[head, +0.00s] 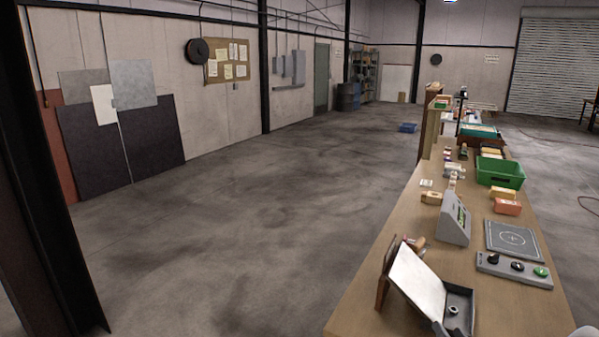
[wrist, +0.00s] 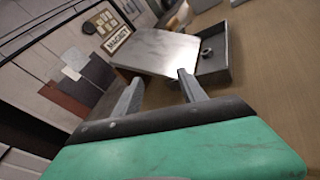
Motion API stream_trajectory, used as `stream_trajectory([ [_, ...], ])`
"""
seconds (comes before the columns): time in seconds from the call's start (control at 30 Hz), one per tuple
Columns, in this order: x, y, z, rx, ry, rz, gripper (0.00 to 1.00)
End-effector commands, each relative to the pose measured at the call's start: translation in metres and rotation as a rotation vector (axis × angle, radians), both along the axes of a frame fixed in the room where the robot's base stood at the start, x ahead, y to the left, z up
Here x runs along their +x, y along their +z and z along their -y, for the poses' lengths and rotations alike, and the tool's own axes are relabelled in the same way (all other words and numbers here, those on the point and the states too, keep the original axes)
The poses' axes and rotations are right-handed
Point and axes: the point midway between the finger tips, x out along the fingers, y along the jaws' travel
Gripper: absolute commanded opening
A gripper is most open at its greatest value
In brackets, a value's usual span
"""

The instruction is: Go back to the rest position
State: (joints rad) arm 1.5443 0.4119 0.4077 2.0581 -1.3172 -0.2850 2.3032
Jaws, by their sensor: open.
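My gripper (wrist: 160,77) shows in the wrist view with its two grey fingers apart and nothing between them. Its green body fills the bottom of that view. A pale, tilted plate (wrist: 160,52) lies beyond the fingertips, and a shallow dark tray (wrist: 218,66) with a small ring (wrist: 206,54) in it is beside the plate. I cannot tell how far the fingertips are from the plate. In the head view the plate (head: 416,284) leans over the tray (head: 462,322) at the near end of the bench.
The long wooden bench (head: 390,318) carries a grey sloped device (head: 454,220), a square pad (head: 513,240), a button box (head: 515,268) and a green bin (head: 500,172). Open floor (head: 240,230) lies left of the bench.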

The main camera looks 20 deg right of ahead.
Motion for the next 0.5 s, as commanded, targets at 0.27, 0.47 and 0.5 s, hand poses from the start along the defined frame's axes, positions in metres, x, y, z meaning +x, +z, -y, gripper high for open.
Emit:
stream_trajectory([
  [0.27,0.058,-0.002,-0.075,-0.357,0.334,-0.232,0.49],
  [0.47,0.096,-0.007,-0.178,-0.894,0.808,-0.447,0.49],
  [0.5,0.100,-0.007,-0.204,-1.053,0.940,-0.485,0.49],
])
